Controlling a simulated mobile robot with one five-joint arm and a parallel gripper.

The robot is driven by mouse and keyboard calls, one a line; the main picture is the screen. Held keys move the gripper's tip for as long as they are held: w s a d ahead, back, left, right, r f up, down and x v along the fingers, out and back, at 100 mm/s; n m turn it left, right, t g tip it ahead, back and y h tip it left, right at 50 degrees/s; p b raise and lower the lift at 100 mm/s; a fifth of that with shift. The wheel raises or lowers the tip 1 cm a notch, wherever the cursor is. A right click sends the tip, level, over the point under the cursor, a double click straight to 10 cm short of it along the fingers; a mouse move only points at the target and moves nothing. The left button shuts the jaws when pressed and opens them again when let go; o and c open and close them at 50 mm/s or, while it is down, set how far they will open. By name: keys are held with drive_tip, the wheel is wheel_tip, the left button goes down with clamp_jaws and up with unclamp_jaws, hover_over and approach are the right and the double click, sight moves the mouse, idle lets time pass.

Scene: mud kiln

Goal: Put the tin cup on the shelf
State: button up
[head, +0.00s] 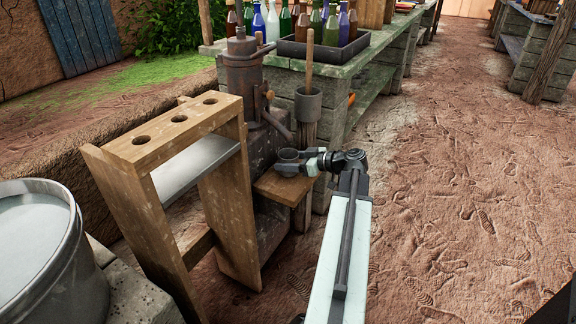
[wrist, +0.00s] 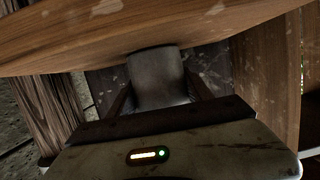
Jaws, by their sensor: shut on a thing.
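The tin cup (head: 289,161) is a small dark grey metal cup, upright in the head view. My gripper (head: 300,160) is shut on it from the right, and its arm reaches up from the bottom of the picture. The cup is over the small wooden shelf (head: 286,187), close to its top. I cannot tell whether its base touches the board. In the wrist view the cup (wrist: 157,76) is between the two dark fingers (wrist: 160,98), with a wooden board (wrist: 150,35) right beside it that covers part of the view.
A wooden rack (head: 137,150) with three holes stands left of the shelf. A rusty metal pump-like device (head: 241,75) and a grey holder (head: 308,104) with a stick are behind it. A stone bench (head: 350,60) bears bottles. Dirt ground at right is clear.

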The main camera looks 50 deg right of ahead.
drive_tip(key=shift+f, duration=0.2)
drive_tip(key=o, duration=1.4)
drive_tip(key=shift+r, duration=0.1)
drive_tip(key=shift+c, duration=0.2)
drive_tip(key=shift+r, duration=0.1)
drive_tip(key=shift+s+r, duration=0.2)
drive_tip(key=shift+s, duration=0.05)
drive_tip(key=p+v, duration=0.3)
drive_tip(key=v, duration=0.8)
drive_tip(key=shift+s+d+p, duration=0.15)
drive_tip(key=shift+s+p, duration=0.05)
drive_tip(key=shift+p, duration=0.1)
